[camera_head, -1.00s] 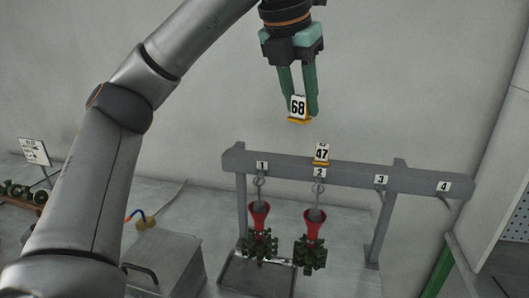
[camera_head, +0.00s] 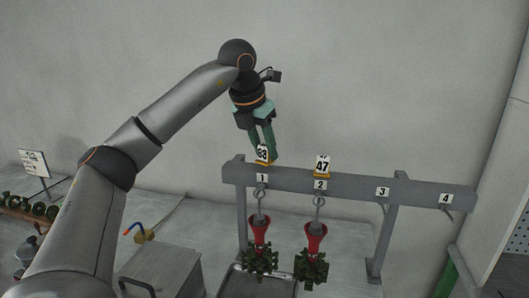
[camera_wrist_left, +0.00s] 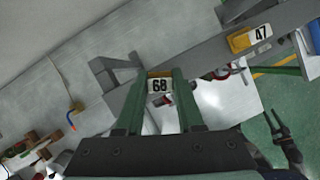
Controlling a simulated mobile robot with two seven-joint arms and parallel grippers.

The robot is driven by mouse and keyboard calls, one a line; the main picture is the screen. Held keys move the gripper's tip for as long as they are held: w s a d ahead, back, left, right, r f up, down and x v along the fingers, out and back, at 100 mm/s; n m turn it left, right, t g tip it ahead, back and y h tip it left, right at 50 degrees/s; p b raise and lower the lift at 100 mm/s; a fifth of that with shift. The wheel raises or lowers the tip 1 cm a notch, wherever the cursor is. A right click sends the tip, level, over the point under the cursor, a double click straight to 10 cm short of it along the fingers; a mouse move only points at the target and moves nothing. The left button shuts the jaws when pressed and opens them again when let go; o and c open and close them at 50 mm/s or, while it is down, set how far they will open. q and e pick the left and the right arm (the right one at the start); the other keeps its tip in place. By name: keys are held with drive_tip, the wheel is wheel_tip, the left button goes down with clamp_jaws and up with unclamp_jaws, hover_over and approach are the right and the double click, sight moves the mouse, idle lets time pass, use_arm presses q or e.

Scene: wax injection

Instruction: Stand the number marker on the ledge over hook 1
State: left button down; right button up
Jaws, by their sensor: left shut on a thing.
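The number marker 68 (camera_head: 262,154), a white card on a yellow base, is between the fingers of my left gripper (camera_head: 263,150). The gripper is shut on it. In the head view it is right over the hook 1 label (camera_head: 262,178), at the top of the grey rail (camera_head: 410,188). I cannot tell whether its base touches the ledge. In the left wrist view the marker (camera_wrist_left: 160,85) shows upright between the green fingertips. Hook 1 (camera_head: 259,200) carries a red funnel piece (camera_head: 260,229) with a green cluster below. My right gripper is not in the head view.
Marker 47 (camera_head: 322,166) stands on the ledge over hook 2, close to the right. A second red piece (camera_head: 316,236) hangs from hook 2. Hooks 3 and 4 are empty. A metal tray (camera_head: 236,282) lies below, and a grey box (camera_head: 165,268) stands left of it.

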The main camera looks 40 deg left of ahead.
use_arm(q)
drive_tip(key=shift+f, duration=0.6)
drive_tip(key=c, duration=0.5)
unclamp_jaws()
drive_tip(key=shift+f, duration=0.1)
drive_tip(key=shift+c, duration=0.2)
drive_tip(key=shift+r, duration=0.25)
drive_tip(key=shift+s+r, duration=0.15)
drive_tip(key=shift+r, duration=0.25)
drive_tip(key=p+v, duration=0.1)
drive_tip(key=v, duration=1)
drive_tip(key=shift+p, duration=0.3)
